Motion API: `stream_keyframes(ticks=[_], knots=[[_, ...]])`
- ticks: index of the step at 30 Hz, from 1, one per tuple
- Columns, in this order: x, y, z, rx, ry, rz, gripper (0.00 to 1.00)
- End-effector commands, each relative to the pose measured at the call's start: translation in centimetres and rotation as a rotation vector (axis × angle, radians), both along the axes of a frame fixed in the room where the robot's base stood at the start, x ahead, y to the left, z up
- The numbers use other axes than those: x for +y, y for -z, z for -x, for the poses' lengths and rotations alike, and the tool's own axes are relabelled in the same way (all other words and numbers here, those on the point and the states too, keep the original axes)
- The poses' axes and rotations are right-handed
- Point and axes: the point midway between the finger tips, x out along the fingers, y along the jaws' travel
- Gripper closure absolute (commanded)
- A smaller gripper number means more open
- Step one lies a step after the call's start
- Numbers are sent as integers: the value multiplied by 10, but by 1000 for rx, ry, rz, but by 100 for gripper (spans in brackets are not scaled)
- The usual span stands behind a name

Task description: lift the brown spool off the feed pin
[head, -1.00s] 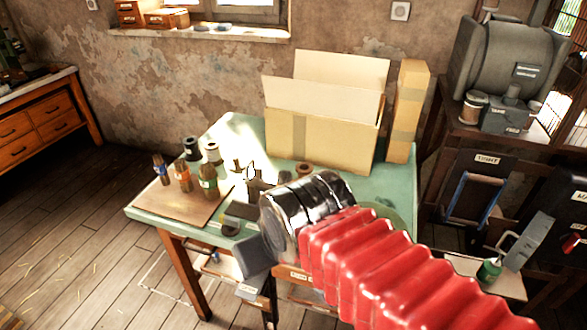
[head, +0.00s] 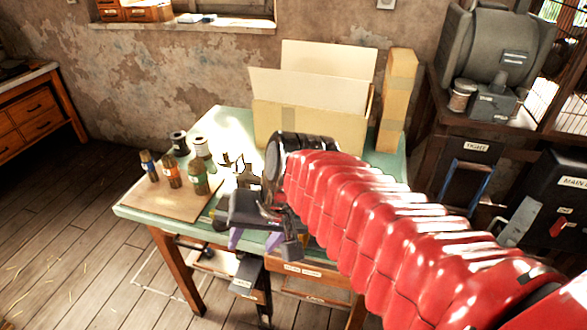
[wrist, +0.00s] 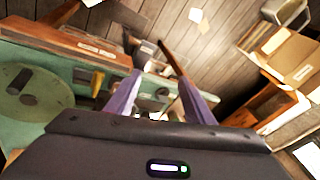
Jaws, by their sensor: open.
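I cannot pick out the brown spool in either current view; a small brown round thing seen earlier in front of the cardboard box is now behind my arm in the head view. The feed pin cannot be told apart either. My gripper (head: 254,240) hangs near the front edge of the green table (head: 150,215), its purple fingers pointing down. In the wrist view my gripper (wrist: 158,100) is open, with nothing held between the fingers. A green disc (wrist: 30,92) with a dark upright piece shows at the left there.
An open cardboard box (head: 310,122) and a tall carton (head: 396,100) stand at the table's back. A black spool (head: 179,142), a white spool (head: 201,148) and several bottles (head: 171,172) stand at the left, the bottles on a brown board (head: 150,196). Dark pieces (head: 238,165) stand mid-table.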

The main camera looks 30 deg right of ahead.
Motion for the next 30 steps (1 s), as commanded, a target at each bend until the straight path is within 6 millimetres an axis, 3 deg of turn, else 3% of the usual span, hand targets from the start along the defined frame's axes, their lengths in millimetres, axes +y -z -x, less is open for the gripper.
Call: stream_keyframes(ticks=[8,17,23,30], knots=[[-21,14,-46,117,388,-339,52],[-72,26,-100,198,810,-717,52],[-128,36,-133,224,1089,-982,52],[-217,54,-159,224,1410,-1320,52]])
